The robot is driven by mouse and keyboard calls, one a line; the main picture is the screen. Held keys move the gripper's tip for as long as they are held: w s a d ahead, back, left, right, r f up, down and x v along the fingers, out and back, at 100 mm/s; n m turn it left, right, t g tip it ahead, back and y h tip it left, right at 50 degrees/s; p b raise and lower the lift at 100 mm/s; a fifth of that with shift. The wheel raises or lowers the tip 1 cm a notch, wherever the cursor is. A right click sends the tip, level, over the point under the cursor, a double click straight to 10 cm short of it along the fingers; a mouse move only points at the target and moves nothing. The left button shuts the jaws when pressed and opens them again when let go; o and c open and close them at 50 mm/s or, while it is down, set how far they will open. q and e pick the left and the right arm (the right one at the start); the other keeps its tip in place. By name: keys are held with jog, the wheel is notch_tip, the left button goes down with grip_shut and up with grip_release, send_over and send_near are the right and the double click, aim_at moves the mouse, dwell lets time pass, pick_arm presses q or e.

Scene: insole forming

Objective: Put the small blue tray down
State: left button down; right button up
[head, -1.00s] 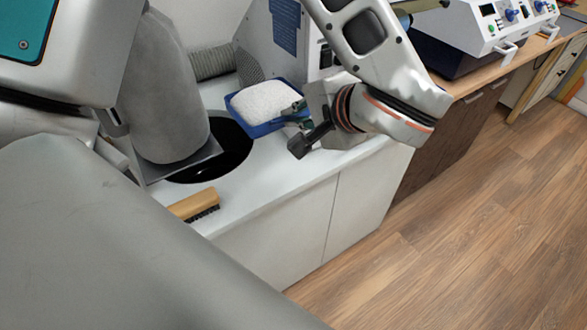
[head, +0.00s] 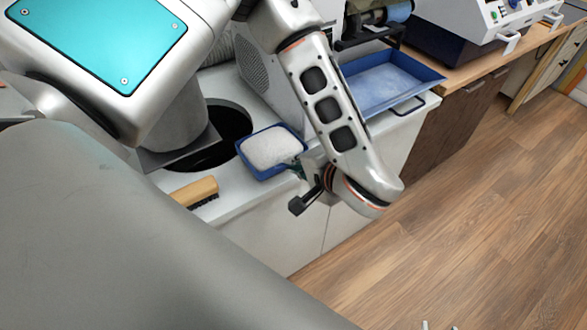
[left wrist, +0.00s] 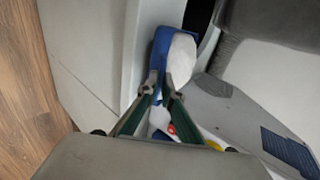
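The small blue tray (head: 262,172) holds a heap of white grains and sits level over the white counter, near its front edge. I cannot tell whether its bottom touches the counter. My left gripper (head: 299,168) reaches it from the right side, with its fingers at the tray's near right rim. In the left wrist view, the green fingers (left wrist: 158,92) close on the rim of the tray (left wrist: 158,55). The gripper hides part of that rim. My right gripper is not in view.
A wooden brush (head: 196,192) lies on the white counter (head: 235,200) left of the tray. A dark round opening (head: 232,122) is behind it. A larger blue tray (head: 392,82) stands to the right, behind my arm. A grey machine housing is close behind.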

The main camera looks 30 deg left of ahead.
pick_arm(q)
notch_tip(320, 180, down, 2)
jog(key=shift+f, duration=0.1)
jog(key=c, duration=2.2)
grip_release()
jog(key=shift+c, duration=0.2)
jog(key=b+v, duration=0.1)
jog(key=v, duration=1.1)
jog(key=shift+d, duration=0.1)
